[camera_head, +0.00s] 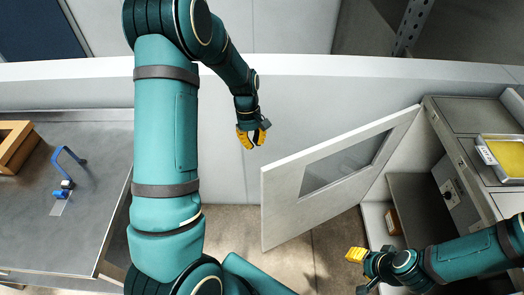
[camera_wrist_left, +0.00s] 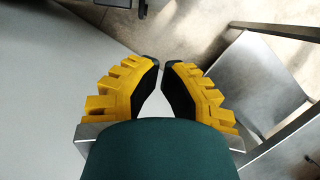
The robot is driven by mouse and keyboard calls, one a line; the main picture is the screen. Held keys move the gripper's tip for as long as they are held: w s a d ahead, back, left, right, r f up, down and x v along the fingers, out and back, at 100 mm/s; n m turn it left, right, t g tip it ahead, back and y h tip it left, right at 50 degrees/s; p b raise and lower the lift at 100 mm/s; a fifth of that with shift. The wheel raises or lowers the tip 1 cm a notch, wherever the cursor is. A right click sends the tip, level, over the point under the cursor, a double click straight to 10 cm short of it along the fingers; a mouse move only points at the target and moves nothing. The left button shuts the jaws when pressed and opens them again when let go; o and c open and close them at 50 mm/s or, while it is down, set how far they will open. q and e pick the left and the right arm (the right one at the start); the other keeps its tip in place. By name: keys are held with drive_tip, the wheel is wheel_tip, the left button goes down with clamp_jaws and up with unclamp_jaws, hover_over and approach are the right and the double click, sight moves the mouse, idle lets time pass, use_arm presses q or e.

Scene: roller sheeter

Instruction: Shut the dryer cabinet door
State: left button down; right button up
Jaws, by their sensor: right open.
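The dryer cabinet door (camera_head: 285,200) is a pale panel with a dark window (camera_head: 345,168). It stands wide open, attached at its right edge to the cabinet (camera_head: 455,118), with its free edge toward the left. The cabinet interior (camera_head: 415,190) shows. My left gripper (camera_head: 252,137) is left of and beyond the door's free edge, apart from it and empty. In the left wrist view its fingertips (camera_wrist_left: 161,64) are close together with a narrow gap. My right gripper (camera_head: 358,262) is open at the lower right, in front of the cabinet opening, apart from the door.
A grey table (camera_head: 100,200) on the left holds a brown wooden box (camera_head: 12,148) and a blue stand (camera_head: 66,170). A tray with yellow contents (camera_head: 505,157) sits on the cabinet top. A white wall (camera_head: 300,95) runs behind. Floor (camera_head: 325,245) is clear below the door.

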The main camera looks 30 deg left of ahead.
use_arm(q)
drive_tip(key=s+d+f+b, duration=0.1)
drive_tip(key=s+d+f, duration=0.2)
drive_tip(key=d+f, duration=0.2)
drive_tip(key=x, duration=0.3)
drive_tip(key=shift+a+f, duration=0.2)
drive_tip(key=shift+f, duration=0.25)
use_arm(e)
drive_tip(key=shift+s+f, duration=0.45)
drive_tip(key=shift+f, duration=0.2)
use_arm(q)
drive_tip(key=shift+s+d, duration=0.1)
drive_tip(key=shift+s, duration=0.1)
